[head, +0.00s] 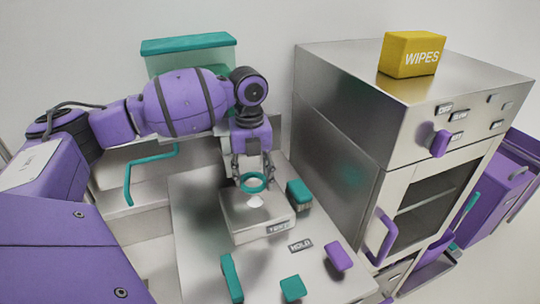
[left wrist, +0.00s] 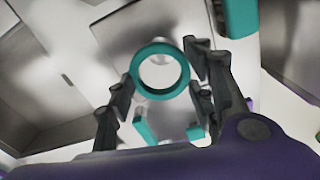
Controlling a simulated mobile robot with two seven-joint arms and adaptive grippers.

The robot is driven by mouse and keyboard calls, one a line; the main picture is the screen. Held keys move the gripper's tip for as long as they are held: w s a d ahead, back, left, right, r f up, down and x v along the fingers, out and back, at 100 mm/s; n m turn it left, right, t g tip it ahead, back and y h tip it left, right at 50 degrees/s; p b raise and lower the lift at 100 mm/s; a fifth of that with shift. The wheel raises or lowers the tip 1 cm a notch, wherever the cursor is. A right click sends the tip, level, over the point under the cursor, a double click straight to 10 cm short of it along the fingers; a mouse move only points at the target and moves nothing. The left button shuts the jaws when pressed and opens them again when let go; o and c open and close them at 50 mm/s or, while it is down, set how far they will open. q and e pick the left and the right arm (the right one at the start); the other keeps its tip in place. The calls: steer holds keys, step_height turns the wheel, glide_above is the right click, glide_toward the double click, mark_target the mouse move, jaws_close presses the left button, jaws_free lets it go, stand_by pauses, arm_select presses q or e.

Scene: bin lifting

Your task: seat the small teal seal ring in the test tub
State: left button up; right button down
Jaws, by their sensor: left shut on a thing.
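My left gripper (head: 253,176) is shut on the small teal seal ring (head: 254,191), with dark fingers on both sides of it. In the left wrist view the ring (left wrist: 160,45) shows as a full circle between the fingers. The ring appears over the pale test tub (head: 248,236), a low square piece with a label on its front. It seems to be above the tub rather than in it, but the gap is hard to judge. A small white round part (head: 256,203) shows in the tub below the ring. My right gripper is not in view.
A teal brush-like block (head: 299,193) stands right of the tub. Teal and purple pieces lie at the front near a "HOLD" label (head: 300,245). A steel cabinet (head: 335,150) with a yellow wipes box (head: 412,55) stands at the right. A teal-lidded bin (head: 188,43) is behind my arm.

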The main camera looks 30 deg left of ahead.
arm_select(q)
steer(key=shift+w, duration=0.5)
steer(key=shift+s+f, duration=0.45)
steer(key=shift+s, duration=0.05)
steer(key=shift+f+b, duration=0.4)
steer(key=shift+f, duration=0.35)
steer(key=shift+w+f+b, duration=0.1)
steer(key=shift+f+b, duration=0.55)
steer(key=shift+f, duration=0.4)
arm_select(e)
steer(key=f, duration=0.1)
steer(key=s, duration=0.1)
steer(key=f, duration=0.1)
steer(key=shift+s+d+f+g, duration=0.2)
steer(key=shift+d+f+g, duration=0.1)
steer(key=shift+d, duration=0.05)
arm_select(q)
steer(key=shift+w, duration=0.1)
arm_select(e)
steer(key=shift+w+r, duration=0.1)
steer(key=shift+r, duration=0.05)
arm_select(q)
steer(key=shift+r, duration=0.1)
